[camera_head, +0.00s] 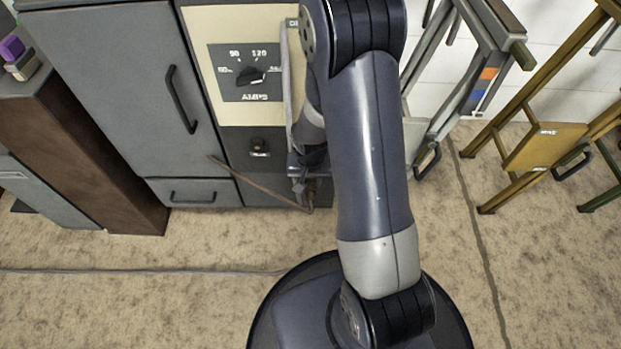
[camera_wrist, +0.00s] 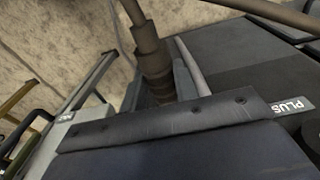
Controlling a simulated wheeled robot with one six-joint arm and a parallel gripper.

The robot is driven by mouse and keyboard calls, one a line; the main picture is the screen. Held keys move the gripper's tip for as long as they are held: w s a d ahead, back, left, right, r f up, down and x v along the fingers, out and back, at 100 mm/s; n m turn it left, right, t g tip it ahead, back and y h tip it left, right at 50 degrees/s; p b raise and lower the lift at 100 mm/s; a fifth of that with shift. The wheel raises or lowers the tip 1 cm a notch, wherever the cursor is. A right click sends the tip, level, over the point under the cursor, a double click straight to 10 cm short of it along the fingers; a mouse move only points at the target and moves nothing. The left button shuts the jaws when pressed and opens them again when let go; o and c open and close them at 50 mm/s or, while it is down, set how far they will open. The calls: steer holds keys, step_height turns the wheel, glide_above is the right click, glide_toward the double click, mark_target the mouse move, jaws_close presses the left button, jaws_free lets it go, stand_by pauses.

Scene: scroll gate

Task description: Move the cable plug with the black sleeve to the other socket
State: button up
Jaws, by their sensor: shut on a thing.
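My gripper (camera_head: 299,186) is low at the front of the grey cabinet, partly hidden by my arm. In the wrist view it is shut on the cable plug (camera_wrist: 154,66), a stepped brown-grey cylinder between the fingers. A brown cable (camera_head: 258,184) runs from near the gripper up and left across the cabinet front. A dark socket (camera_head: 259,147) shows on the lower panel, left of my gripper. A second dark fitting shows low by the gripper, mostly covered. I cannot tell whether the plug is seated in it. The sleeve's colour is not clear.
A cream panel with an amps dial (camera_head: 251,78) is above the socket. A narrow upright flap (camera_head: 290,85) stands close to my arm. A grey door (camera_head: 115,85) is left. Folded grey and yellow frames (camera_head: 545,148) stand right. Carpet (camera_head: 130,300) is open in front.

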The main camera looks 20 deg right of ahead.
mark_target(310, 197)
jaws_close()
steer(key=shift+s+a, duration=0.1)
steer(key=shift+s, duration=0.15)
stand_by(0.5)
steer(key=shift+s+a+b, duration=0.2)
steer(key=shift+s, duration=0.45)
steer(key=shift+s+a+b, duration=0.15)
steer(key=shift+s+a, duration=0.1)
steer(key=shift+s, duration=0.45)
steer(key=shift+s+a+b, duration=0.2)
steer(key=shift+s, duration=0.45)
